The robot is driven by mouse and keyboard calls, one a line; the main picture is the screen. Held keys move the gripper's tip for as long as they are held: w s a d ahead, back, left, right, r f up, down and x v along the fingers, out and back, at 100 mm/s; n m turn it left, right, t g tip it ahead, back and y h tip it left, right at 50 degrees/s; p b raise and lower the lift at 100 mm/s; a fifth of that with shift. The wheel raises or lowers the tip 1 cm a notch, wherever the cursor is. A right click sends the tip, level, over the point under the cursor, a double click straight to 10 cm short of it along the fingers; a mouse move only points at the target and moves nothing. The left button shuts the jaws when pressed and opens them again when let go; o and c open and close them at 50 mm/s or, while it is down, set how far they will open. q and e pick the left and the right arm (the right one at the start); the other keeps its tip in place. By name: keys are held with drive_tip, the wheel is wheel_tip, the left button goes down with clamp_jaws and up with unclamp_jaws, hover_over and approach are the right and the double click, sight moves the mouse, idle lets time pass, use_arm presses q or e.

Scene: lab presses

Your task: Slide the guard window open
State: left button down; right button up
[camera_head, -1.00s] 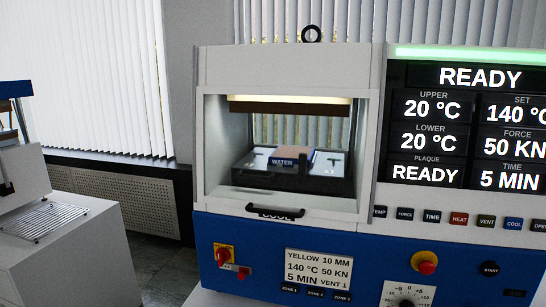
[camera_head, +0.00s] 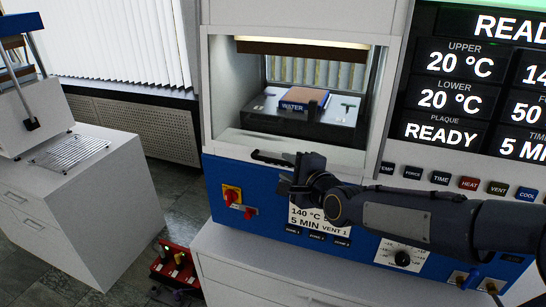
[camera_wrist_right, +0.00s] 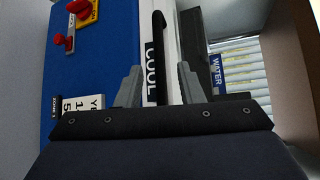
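The guard window (camera_head: 300,100) is a clear pane over the front of the press chamber. It is down, with its black handle (camera_head: 272,160) along the bottom edge. My right gripper (camera_head: 290,184) is just below and in front of the handle's right part. In the right wrist view, the right gripper (camera_wrist_right: 158,78) is open, with one grey finger on each side of the handle (camera_wrist_right: 158,40). I cannot tell whether the fingers touch it. My left gripper is not in view.
A block labelled WATER (camera_head: 303,99) sits on the dark lower platen (camera_head: 310,125) inside the chamber. The display (camera_head: 470,90) stands to the right. A red rotary switch (camera_head: 231,196) is on the blue panel. A white cabinet (camera_head: 85,190) with a rack stands left.

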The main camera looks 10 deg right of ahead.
sight(281, 163)
drive_tip(key=p+x, duration=0.1)
drive_tip(key=x, duration=0.4)
drive_tip(key=shift+w+f, duration=0.1)
drive_tip(key=shift+w, duration=0.1)
clamp_jaws()
